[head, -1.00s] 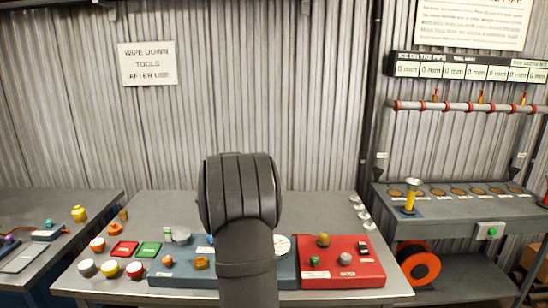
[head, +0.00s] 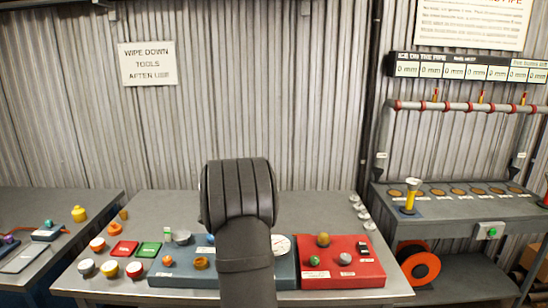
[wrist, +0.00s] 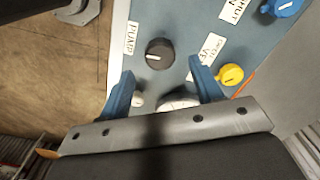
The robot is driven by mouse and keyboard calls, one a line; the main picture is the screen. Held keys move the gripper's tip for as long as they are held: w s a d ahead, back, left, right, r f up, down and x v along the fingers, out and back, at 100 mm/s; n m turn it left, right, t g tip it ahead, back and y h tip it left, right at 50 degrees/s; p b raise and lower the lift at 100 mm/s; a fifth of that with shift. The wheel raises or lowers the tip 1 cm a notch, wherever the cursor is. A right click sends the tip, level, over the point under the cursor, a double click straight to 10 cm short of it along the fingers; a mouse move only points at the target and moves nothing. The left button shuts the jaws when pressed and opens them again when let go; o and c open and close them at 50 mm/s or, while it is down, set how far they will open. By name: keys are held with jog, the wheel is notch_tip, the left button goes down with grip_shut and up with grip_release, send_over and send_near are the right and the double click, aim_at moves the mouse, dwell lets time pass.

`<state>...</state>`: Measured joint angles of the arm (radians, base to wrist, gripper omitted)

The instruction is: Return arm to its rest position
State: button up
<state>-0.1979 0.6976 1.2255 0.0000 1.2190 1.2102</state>
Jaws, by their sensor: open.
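My gripper (wrist: 163,84) shows in the wrist view with its two blue fingers apart and nothing between the tips. A black knob (wrist: 159,54) labelled PUMP sits on a blue panel (wrist: 185,20) just beyond the fingertips. I cannot tell the gap between fingers and panel. In the head view my arm stands upright in front of the middle bench, and my gripper is hidden there.
A yellow knob (wrist: 230,74) is right of the right finger, and a blue knob (wrist: 284,6) is farther up. The middle bench (head: 300,212) carries a red box (head: 340,282) and several knobs. A right bench (head: 455,206) holds a yellow-based post (head: 410,197).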

notch_tip(320, 180, down, 4)
jog(key=shift+r, duration=0.15)
jog(key=shift+f, duration=0.35)
jog(key=n, duration=0.4)
jog(key=shift+r, duration=0.1)
jog(key=n, duration=0.7)
jog(key=shift+n, duration=2.6)
jog(key=shift+r, duration=0.1)
